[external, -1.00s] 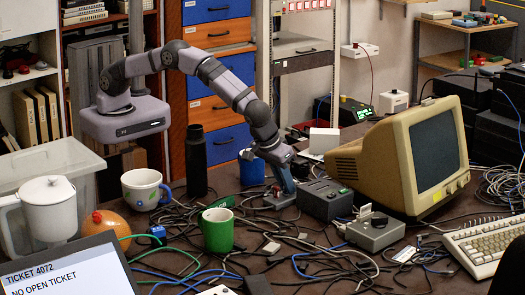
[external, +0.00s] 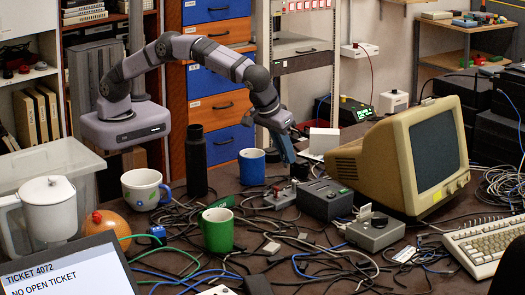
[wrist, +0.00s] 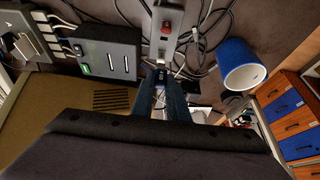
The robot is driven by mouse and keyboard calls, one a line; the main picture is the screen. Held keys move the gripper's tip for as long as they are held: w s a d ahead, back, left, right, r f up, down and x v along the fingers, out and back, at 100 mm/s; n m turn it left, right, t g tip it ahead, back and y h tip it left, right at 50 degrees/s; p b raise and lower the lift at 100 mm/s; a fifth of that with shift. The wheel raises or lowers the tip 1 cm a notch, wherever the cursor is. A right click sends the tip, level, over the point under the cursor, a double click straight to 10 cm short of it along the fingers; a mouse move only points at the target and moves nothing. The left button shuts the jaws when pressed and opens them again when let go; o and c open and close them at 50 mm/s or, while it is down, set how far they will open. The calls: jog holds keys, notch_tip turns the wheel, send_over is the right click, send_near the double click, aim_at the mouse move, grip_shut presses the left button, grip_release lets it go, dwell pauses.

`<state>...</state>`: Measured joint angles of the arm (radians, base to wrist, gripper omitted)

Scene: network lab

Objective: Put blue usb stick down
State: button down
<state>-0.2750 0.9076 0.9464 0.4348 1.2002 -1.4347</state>
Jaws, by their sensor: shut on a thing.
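My gripper (external: 288,158) hangs above the cluttered table, to the right of a blue mug (external: 251,168). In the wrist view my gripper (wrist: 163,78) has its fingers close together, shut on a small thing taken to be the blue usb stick.
A dark box with slots (wrist: 112,62) stands beside the grey box, with the beige monitor (external: 400,160) to its right. The blue mug also shows in the wrist view (wrist: 238,80). A green mug (external: 217,235) and many loose cables cover the front of the table.

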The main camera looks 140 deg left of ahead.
jog(key=w+d+r+m+t, duration=0.1)
jog(key=w+d+r+m, duration=0.1)
jog(key=d, duration=0.9)
jog(key=w+d+r+m+t, duration=0.1)
jog(key=w+d+r+m, duration=0.2)
jog(key=d, duration=0.8)
jog(key=s+d+f, duration=0.1)
jog(key=s+d, duration=0.4)
jog(key=d, duration=0.3)
jog(key=s+f+n+g, duration=0.2)
jog(key=s+f+n, duration=0.2)
jog(key=s+n, duration=0.1)
jog(key=shift+s+a+f, duration=0.3)
jog(key=shift+s+a, duration=0.15)
jog(key=shift+s, duration=0.35)
jog(key=shift+f+p, duration=1.15)
jog(key=shift+f, duration=3.85)
